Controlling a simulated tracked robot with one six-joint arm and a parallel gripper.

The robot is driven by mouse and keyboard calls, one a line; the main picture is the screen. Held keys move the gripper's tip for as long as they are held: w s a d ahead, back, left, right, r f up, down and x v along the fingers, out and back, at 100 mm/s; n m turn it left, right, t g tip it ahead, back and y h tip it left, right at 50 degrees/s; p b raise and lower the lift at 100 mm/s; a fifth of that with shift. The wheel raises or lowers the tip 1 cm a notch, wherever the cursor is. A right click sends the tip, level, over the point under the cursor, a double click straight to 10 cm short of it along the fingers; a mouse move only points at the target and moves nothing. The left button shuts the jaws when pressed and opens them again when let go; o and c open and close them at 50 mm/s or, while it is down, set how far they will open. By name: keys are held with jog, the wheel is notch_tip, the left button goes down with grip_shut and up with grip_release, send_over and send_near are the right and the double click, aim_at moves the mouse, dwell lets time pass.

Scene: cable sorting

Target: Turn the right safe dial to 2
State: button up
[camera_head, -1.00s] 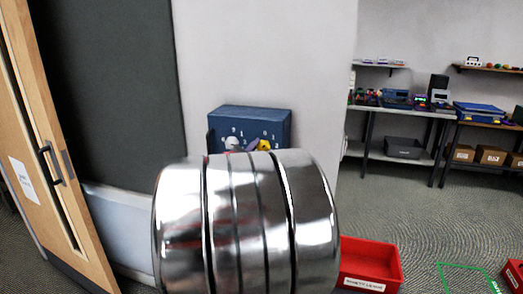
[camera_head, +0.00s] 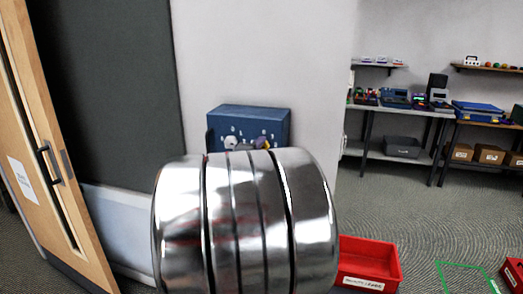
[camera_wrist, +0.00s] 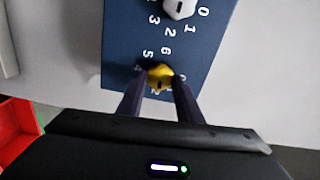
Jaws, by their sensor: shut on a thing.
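The blue safe (camera_head: 255,115) is mounted on the pale wall, with white numbers on its face. Its left dial is white (camera_head: 231,142), and it also shows at the top of the wrist view (camera_wrist: 180,8). The right dial is yellow (camera_wrist: 160,72); in the head view only a bit of it (camera_head: 267,146) shows above my arm. My gripper (camera_wrist: 160,80) is shut on the yellow dial, one dark finger on each side. The numbers 5 and 6 show near this dial; others are partly covered by the fingers. I cannot tell which number it points to.
My shiny arm link hides the lower safe in the head view. A wooden door (camera_head: 45,150) stands at the left. A red bin (camera_head: 368,262) sits on the floor at right. Shelves and tables with devices (camera_head: 400,100) line the back right; the carpet before them is mostly clear.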

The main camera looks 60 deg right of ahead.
jog(key=shift+f+m, duration=0.25)
jog(key=shift+m, duration=0.25)
jog(key=o, duration=1)
jog(key=shift+r, duration=0.15)
jog(key=shift+a, duration=0.1)
jog(key=a, duration=0.4)
jog(key=s+a, duration=0.1)
jog(key=a, duration=0.4)
jog(key=s+a, duration=0.1)
jog(key=a, duration=0.3)
jog(key=shift+s+a, duration=0.1)
jog(key=shift+a, duration=0.15)
